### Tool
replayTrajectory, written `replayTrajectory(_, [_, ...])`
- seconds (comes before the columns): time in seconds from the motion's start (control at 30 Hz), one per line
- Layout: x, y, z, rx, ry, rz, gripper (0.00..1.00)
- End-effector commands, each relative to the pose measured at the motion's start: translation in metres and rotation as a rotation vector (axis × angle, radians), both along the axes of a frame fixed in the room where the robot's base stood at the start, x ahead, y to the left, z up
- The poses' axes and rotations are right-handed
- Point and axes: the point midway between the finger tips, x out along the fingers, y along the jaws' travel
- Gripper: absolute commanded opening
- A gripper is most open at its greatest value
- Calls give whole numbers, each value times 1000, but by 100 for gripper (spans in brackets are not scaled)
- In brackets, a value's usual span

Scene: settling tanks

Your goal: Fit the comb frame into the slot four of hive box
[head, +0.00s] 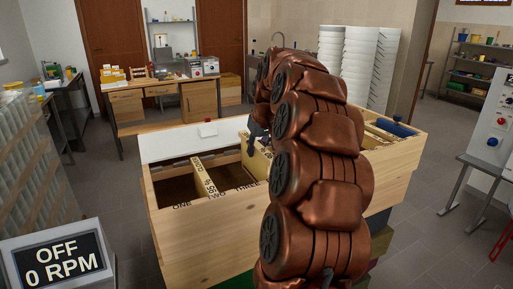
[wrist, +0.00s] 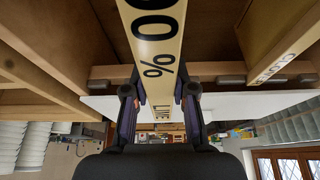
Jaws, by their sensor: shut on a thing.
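The wooden hive box (head: 195,235) stands in the middle of the head view, open at the top, with ONE, TWO and THREE marked along its near rim. My gripper (wrist: 158,108) is shut on the top bar of the comb frame (wrist: 155,35), which carries black digits and a percent sign. In the head view the held frame (head: 256,162) shows as a pale yellow piece beside my arm.
A blue item (head: 397,128) lies at the box's right end. A speed display (head: 57,262) stands at front left. A lettered wooden bar (wrist: 285,50) shows in the wrist view.

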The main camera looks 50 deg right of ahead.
Motion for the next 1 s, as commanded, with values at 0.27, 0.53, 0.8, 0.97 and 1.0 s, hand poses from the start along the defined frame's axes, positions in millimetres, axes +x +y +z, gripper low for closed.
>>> replayTrajectory(0.27, [0,0,-5,-2,-2,0,0])
replayTrajectory(0.53, [0,0,-10,-2,-2,0,0])
replayTrajectory(0.8, [0,0,-15,-2,-2,0,0])
replayTrajectory(0.97, [0,0,-18,-1,-1,0,0])
replayTrajectory(1.0, [0,0,-18,0,-1,0,0])
